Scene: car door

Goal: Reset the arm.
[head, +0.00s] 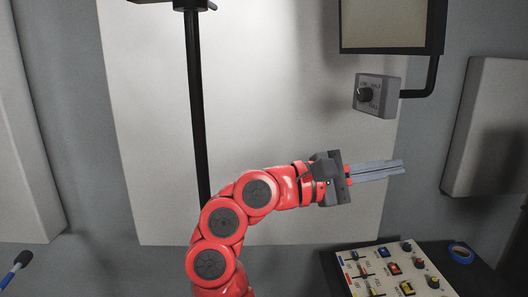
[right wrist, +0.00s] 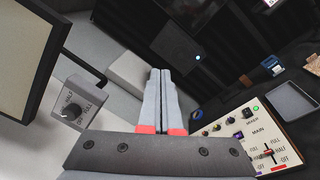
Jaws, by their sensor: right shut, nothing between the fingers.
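My right arm is red with dark round joint caps and rises from the bottom of the head view. Its gripper (head: 376,171) points to the right, in front of the pale wall panel. Its two long grey fingers lie together with nothing between them. The same gripper (right wrist: 162,90) shows in the right wrist view, its fingers side by side and pointing up the picture. The gripper is clear of the dial box (head: 376,95) above it and the control panel (head: 396,272) below it. My left gripper is not in view.
A screen (head: 392,23) hangs at the top on a black bracket. A dark table holds the control panel, with sliders, buttons and knobs, and a blue tape roll (head: 461,252). A black pole (head: 196,110) stands behind my arm. White panels (head: 495,125) are on the walls.

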